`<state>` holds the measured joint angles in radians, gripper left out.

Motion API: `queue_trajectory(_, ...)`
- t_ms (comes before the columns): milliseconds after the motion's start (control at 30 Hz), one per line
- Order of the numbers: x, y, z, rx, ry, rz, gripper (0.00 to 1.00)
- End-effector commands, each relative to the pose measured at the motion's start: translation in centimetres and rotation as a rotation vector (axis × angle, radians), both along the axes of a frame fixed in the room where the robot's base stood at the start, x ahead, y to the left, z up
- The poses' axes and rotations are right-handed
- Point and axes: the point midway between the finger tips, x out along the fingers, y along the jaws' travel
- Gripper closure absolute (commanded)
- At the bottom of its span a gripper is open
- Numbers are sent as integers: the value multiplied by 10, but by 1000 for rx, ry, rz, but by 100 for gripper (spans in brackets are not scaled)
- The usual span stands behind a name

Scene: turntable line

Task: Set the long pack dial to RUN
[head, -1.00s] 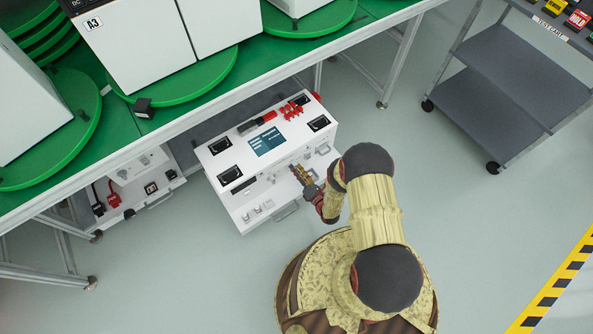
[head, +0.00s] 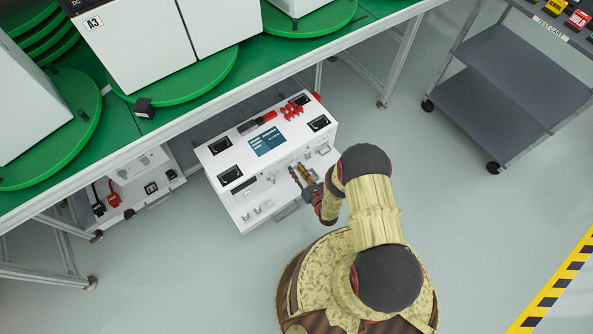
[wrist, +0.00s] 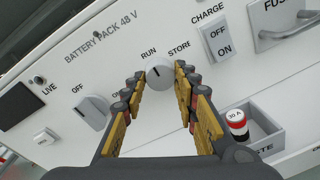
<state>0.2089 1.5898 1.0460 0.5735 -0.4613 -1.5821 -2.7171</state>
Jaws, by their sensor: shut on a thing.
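The long pack is a white battery unit (head: 262,190) with a front panel marked BATTERY PACK 48 V. Its round white dial (wrist: 158,77) sits below the RUN and STORE labels in the wrist view. The dark mark on the dial leans up and left, toward RUN; I cannot tell if it lines up exactly. My gripper (wrist: 160,80) is shut on the dial, one yellow-padded finger at each side. In the head view my gripper (head: 304,175) is at the pack's front face and hides the dial.
Left of the dial is another knob (wrist: 90,111) by LIVE and OFF labels. A CHARGE switch (wrist: 217,42) and a small tray (wrist: 266,141) with a red-and-white 30 A fuse (wrist: 237,123) are to the right. The green bench (head: 300,55) overhangs behind; a grey cart (head: 510,100) stands right.

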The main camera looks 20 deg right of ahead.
Motion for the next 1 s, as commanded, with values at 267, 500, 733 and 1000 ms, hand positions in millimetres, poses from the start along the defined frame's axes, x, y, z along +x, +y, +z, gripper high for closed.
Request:
queue_trajectory(267,0,1,-1,-1,3,1,96)
queue_trajectory(500,0,0,-1,0,2,1,58)
queue_trajectory(733,0,0,0,1,1,0,52)
queue_trajectory(1000,-8,-2,-1,1,3,-1,52)
